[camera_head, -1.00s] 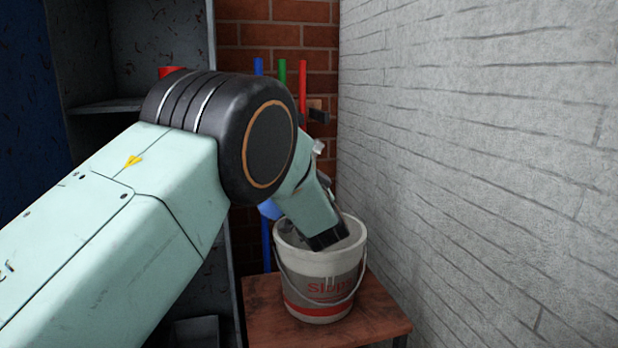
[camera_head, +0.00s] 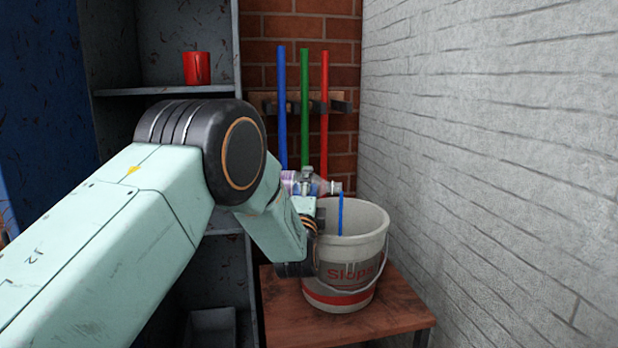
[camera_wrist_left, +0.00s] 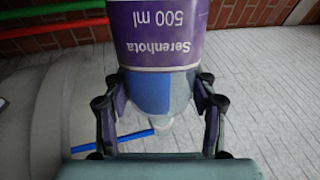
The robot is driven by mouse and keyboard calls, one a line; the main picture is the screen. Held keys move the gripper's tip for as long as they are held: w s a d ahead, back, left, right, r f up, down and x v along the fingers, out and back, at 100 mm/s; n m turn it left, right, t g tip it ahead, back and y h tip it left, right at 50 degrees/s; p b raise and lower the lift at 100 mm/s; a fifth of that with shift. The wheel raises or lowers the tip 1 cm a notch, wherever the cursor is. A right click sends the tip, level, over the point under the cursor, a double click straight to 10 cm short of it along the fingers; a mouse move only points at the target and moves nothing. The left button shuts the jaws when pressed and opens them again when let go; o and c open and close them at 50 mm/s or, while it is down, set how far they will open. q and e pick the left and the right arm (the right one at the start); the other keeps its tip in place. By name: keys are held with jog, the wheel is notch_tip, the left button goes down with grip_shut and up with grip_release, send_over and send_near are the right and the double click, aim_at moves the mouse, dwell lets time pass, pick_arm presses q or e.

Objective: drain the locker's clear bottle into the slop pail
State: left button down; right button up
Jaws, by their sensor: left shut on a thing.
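The clear bottle (camera_head: 325,187) lies nearly level above the slop pail, its mouth to the right over the opening. A thin blue stream (camera_head: 340,214) falls from the mouth into the pail. My left gripper (camera_head: 308,186) is shut on the bottle, just above the pail's left rim. In the left wrist view the bottle (camera_wrist_left: 165,50) has a purple label reading "Serenhota 500 ml", and blue liquid shows below the label near the neck. The white pail (camera_head: 350,270), marked "Slops", stands upright; its inner bottom is hidden. My right gripper is not in view.
The pail stands on a small wooden table (camera_head: 405,318) close to the white brick wall (camera_head: 490,150). A grey locker (camera_head: 115,110) behind my arm holds a red cup (camera_head: 197,68) on a shelf. Blue, green (camera_head: 304,110) and red poles hang on a rack behind.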

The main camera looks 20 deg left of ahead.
pick_arm(q)
jog(key=r+m+p, duration=0.1)
jog(key=m, duration=0.1)
jog(key=m+h+p, duration=0.1)
jog(key=shift+r+m+p, duration=0.3)
jog(key=shift+r+m, duration=0.1)
jog(key=shift+w+d+r+m+h+p, duration=0.15)
jog(key=shift+r+m+h+p, duration=0.1)
jog(key=shift+m+h+p, duration=0.35)
jog(key=shift+d+r+m+h+p, duration=0.2)
jog(key=shift+m+p, duration=0.2)
jog(key=shift+m, duration=0.4)
jog(key=shift+f, duration=0.1)
dwell(2.9)
